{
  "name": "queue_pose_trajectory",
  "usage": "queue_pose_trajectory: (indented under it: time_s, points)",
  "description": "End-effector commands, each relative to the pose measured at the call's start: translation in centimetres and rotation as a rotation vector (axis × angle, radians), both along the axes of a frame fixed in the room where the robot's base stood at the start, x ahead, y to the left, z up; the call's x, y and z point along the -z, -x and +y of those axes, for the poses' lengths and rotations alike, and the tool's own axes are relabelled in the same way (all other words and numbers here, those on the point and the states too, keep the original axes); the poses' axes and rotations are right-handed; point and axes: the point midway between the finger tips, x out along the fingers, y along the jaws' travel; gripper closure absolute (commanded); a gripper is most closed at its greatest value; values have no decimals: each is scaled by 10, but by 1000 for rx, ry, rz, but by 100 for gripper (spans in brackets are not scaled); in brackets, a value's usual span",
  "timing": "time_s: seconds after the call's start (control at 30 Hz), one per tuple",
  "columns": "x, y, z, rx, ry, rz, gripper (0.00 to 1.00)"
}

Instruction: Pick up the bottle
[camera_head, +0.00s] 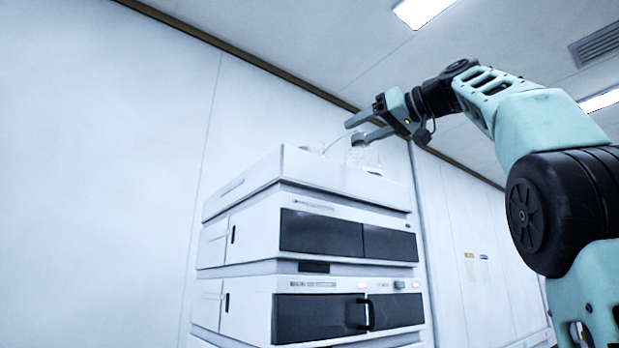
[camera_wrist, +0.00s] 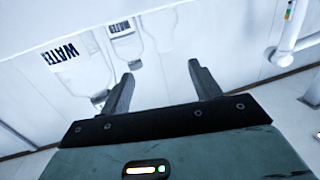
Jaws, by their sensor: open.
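Clear bottles stand in the top tray of the instrument stack. In the head view a clear bottle (camera_head: 362,158) shows just below my gripper (camera_head: 353,131). In the wrist view a bottle labelled WATER (camera_wrist: 82,72) is at the left, and a second labelled bottle (camera_wrist: 124,42) is to its right. A paler, bottle-like shape (camera_wrist: 158,28) lies beyond the gap between the fingers. My gripper (camera_wrist: 160,72) is open, with nothing seen between its fingers. I cannot tell whether a finger touches the bottle in the head view.
The white instrument stack (camera_head: 308,206) has dark front panels and a raised tray rim (camera_head: 345,182) around its top. A thin tube (camera_head: 338,142) rises beside the bottle. A white wall stands behind. The air left of my gripper looks clear.

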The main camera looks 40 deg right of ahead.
Motion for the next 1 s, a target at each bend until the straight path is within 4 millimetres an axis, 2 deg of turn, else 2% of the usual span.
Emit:
queue_pose_trajectory:
  time_s: [0.4,0.5,0.77,1.0]
  points:
    - [1,-83,21,-4,-3,4,37]
    - [2,-95,23,-2,-3,3,37]
    - [4,-112,30,-2,-4,3,37]
    - [7,-143,41,-2,-4,4,37]
